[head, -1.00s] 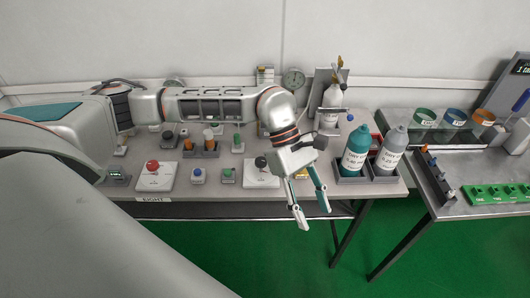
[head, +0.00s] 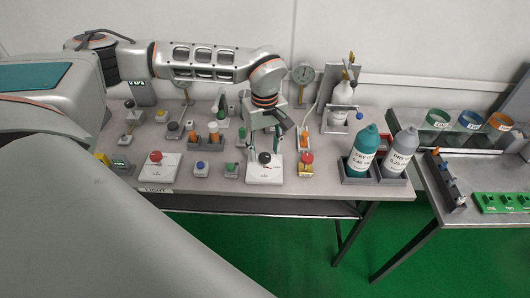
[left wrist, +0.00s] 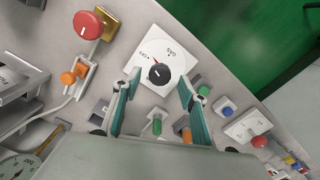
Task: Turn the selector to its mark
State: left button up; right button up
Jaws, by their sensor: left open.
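A white plate (head: 265,175) with a round black selector knob (head: 264,157) stands near the table's front edge. In the left wrist view the knob (left wrist: 160,74) shows a pale pointer line, and the plate (left wrist: 172,52) carries small printed labels and a thin red line beside the knob. My left gripper (head: 264,150) is open and points down over the knob. In the left wrist view its two teal fingers (left wrist: 159,78) reach toward either side of the knob; whether they touch it I cannot tell. My right gripper is not in view.
A white plate with a red knob (head: 155,157) stands to the left. Blue (head: 201,168) and green (head: 231,170) buttons stand between. A red-topped yellow unit (head: 306,160) is close on the right, with teal (head: 363,150) and grey (head: 399,152) bottles beyond.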

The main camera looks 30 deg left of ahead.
pick_arm(q)
jog(key=shift+f, duration=0.8)
jog(key=c, duration=1.1)
